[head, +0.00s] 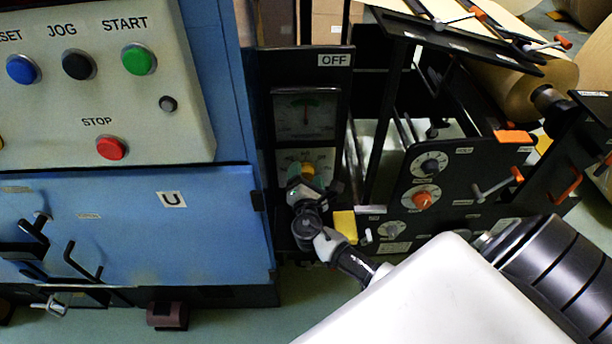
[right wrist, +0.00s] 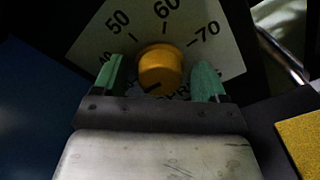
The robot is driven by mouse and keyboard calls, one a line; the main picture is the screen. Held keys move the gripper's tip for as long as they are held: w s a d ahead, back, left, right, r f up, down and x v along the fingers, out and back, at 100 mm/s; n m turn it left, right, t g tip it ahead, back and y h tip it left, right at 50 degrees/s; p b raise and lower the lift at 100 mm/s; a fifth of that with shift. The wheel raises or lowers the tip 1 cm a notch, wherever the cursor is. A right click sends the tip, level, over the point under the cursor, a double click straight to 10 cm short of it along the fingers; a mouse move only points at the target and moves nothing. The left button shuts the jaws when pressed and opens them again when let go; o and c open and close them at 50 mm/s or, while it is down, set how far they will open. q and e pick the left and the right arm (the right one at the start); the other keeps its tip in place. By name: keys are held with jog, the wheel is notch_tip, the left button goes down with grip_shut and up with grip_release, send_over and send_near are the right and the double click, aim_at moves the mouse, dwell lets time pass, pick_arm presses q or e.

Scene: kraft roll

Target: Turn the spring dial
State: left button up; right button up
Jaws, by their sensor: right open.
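A yellow dial knob (head: 308,169) sits on a pale scale plate (head: 319,156) in the black panel, below a square gauge. In the right wrist view the knob (right wrist: 160,65) stands between the green fingertips of my right gripper (right wrist: 160,80), with a visible gap on each side. The scale plate (right wrist: 232,50) there reads 50, 60 and 70 along its arc. My right gripper (head: 305,183) is open and around the knob, partly hiding the plate's lower part in the head view. My left gripper is not in view.
The gauge (head: 304,115) is above the dial. A blue cabinet (head: 130,225) and button panel (head: 185,130) stand left. A yellow block (head: 345,225) is close beside my wrist.

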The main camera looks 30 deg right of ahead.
jog(key=v, duration=1)
jog(key=shift+s, duration=0.3)
jog(key=shift+a, duration=0.1)
